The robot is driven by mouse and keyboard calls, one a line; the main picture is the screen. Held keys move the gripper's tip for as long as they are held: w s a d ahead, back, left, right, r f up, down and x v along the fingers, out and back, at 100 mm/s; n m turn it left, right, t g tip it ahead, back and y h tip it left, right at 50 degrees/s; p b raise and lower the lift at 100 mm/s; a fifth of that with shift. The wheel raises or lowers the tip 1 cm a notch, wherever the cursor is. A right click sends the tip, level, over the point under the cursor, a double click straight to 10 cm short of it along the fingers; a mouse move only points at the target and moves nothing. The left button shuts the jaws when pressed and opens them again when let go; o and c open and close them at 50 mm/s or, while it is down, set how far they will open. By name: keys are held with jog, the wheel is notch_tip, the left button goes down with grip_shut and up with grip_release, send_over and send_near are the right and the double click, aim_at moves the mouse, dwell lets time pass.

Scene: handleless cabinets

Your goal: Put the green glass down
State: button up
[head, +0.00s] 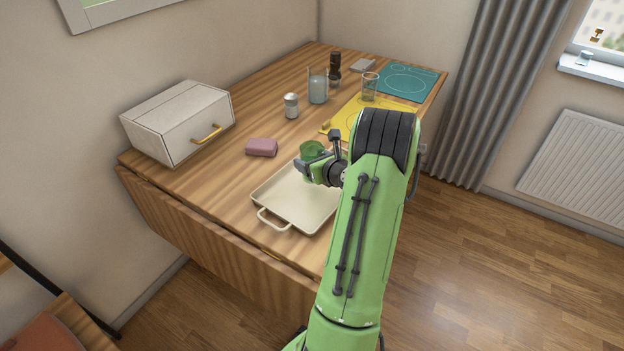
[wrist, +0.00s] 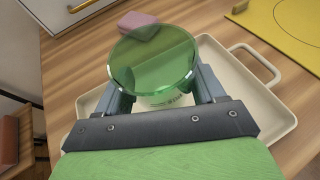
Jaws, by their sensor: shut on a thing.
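The green glass (wrist: 152,65) is see-through and fills the middle of the wrist view, held between the two fingers of my gripper (wrist: 158,95). In the head view the green glass (head: 312,150) shows at the tip of my gripper (head: 318,166), near the far edge of the cream tray. My gripper is shut on the glass. The glass appears to be over the tray (head: 283,208); whether its base touches anything is hidden. My arm covers the right part of the tray in the head view.
A pink block (head: 262,147) lies left of the glass. A white box with a yellow handle (head: 180,120) stands at the left. Behind are a shaker (head: 291,106), a tall clear glass (head: 318,86), a dark bottle (head: 335,68), a yellow mat (head: 352,119), another glass (head: 369,87) and a teal mat (head: 418,80).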

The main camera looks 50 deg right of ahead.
notch_tip(320, 180, down, 4)
jog(key=shift+r+b, duration=0.1)
jog(key=shift+b, duration=0.6)
jog(key=shift+r, duration=0.1)
jog(key=o, duration=1.2)
